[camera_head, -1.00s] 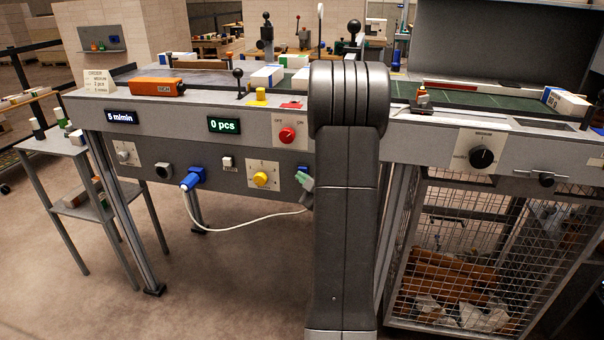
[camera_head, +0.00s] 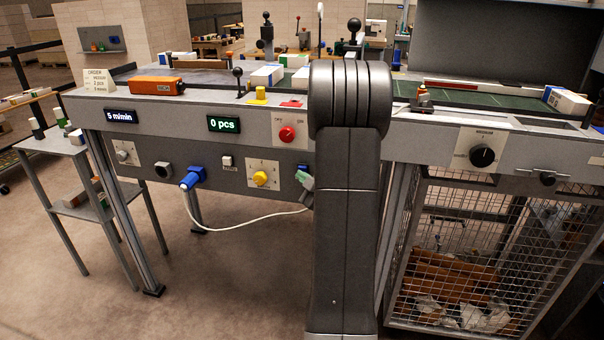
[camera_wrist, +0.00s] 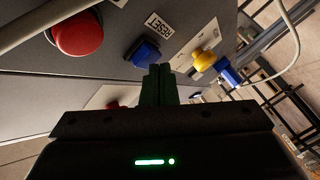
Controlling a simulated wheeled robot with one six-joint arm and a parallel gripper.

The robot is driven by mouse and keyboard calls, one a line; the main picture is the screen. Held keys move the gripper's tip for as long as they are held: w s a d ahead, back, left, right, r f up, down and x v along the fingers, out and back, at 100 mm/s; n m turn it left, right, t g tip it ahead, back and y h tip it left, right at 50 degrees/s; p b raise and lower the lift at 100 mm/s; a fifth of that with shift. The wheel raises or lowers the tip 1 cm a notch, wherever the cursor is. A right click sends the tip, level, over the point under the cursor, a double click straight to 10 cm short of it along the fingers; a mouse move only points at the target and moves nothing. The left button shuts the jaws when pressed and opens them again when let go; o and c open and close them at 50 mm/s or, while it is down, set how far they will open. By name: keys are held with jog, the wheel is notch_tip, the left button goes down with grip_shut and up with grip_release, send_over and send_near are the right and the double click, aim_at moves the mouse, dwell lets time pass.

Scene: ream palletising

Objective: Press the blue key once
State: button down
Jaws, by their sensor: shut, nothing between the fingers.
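The blue key (camera_wrist: 143,52) sits beside a RESET label on the grey panel in the wrist view. In the head view a small blue patch that looks like it (camera_head: 303,167) shows just left of my arm. My gripper (camera_wrist: 158,72) is shut and empty. Its dark green fingertips are close to the key's lower right side in the wrist view; I cannot tell whether they touch. In the head view a greenish-grey tip, apparently my gripper (camera_head: 306,182), shows just below the blue patch. My arm hides the rest.
A yellow knob (camera_wrist: 204,60) and a blue plug (camera_wrist: 228,73) lie to the key's right in the wrist view, a large red button (camera_wrist: 78,33) to its left. A white cable (camera_head: 245,222) hangs below the panel. The counter display (camera_head: 223,124) reads 0 pcs.

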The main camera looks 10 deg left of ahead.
jog(key=shift+s, duration=0.55)
jog(key=s+b, duration=0.3)
jog(key=s, duration=0.2)
jog(key=shift+a, duration=0.1)
jog(key=shift+w, duration=0.15)
dwell(0.5)
jog(key=s+p, duration=0.2)
jog(key=s, duration=0.2)
jog(key=shift+s+a+p, duration=0.1)
jog(key=shift+p, duration=0.25)
dwell(0.6)
